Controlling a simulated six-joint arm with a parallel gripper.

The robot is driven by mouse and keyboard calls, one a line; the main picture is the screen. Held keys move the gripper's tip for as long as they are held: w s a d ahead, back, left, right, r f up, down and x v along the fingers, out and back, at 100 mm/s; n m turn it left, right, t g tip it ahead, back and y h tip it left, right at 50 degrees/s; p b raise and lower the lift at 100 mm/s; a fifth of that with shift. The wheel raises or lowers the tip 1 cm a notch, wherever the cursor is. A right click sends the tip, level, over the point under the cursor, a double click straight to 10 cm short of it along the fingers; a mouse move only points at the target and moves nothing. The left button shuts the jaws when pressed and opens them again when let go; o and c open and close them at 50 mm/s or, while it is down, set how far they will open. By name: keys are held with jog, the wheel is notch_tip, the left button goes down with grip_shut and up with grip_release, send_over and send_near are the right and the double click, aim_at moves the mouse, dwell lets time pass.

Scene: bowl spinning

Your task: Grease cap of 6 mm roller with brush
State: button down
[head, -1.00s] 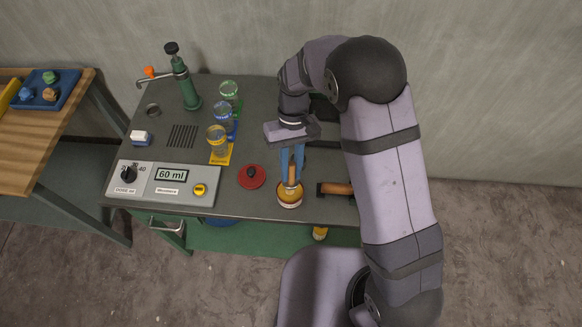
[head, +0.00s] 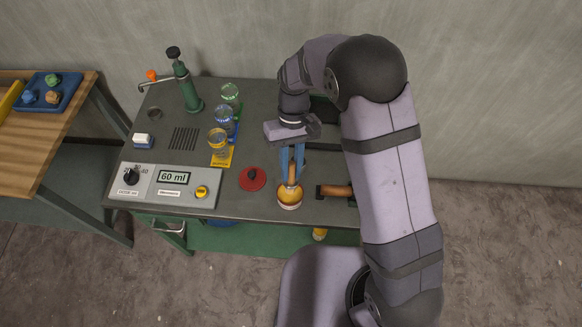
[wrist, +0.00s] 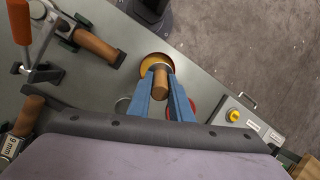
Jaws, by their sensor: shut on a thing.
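My gripper (head: 291,163) has blue fingers and is shut on the wooden handle of the brush (head: 292,174). In the wrist view the brush handle (wrist: 160,82) sits between the fingertips. The brush points down into an open tin of yellow-orange grease (head: 290,203), which also shows in the wrist view (wrist: 150,63). The bristles are hidden in or behind the tin. A wooden-bodied roller (head: 335,191) lies in a dark holder right of the tin, partly behind my arm; it also shows in the wrist view (wrist: 97,46). Its size label is not readable.
A red lid (head: 252,178) lies left of the tin. Several glasses, a green pump (head: 185,85) and a dosing panel (head: 165,186) stand further left. In the wrist view, a 9 mm roller (wrist: 22,125) is at lower left and an orange-handled clamp (wrist: 20,22) at upper left.

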jog(key=shift+r+p, duration=1.9)
jog(key=shift+r, duration=0.6)
